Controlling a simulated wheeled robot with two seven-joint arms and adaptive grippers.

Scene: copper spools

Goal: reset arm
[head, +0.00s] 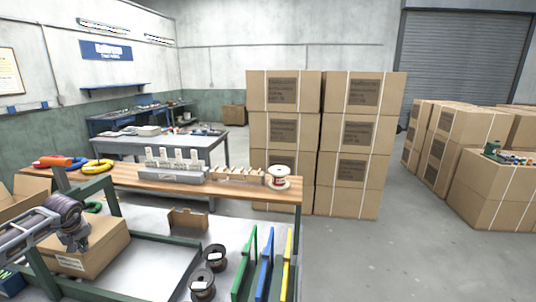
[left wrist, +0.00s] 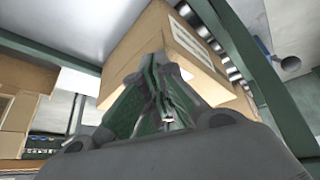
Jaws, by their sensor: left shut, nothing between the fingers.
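My left gripper (head: 78,242) is at the left of the head view, in front of a cardboard box (head: 100,250) on the bench. In the left wrist view its fingers (left wrist: 160,62) are together and empty, with the box (left wrist: 190,55) beyond them. Two dark spools (head: 202,284) (head: 215,258) stand on the grey bench top, well to the right of the gripper. A white-topped spool (head: 279,172) stands at the right end of the wooden shelf. My right gripper is not in view.
The wooden shelf (head: 130,178) carries a grey rack (head: 175,173) and yellow and orange rings. A small open carton (head: 188,218) stands below it. Green, blue and yellow dividers (head: 265,280) stand at the bench's right. A green frame (head: 105,187) is near the gripper. Stacked cartons (head: 285,92) stand behind.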

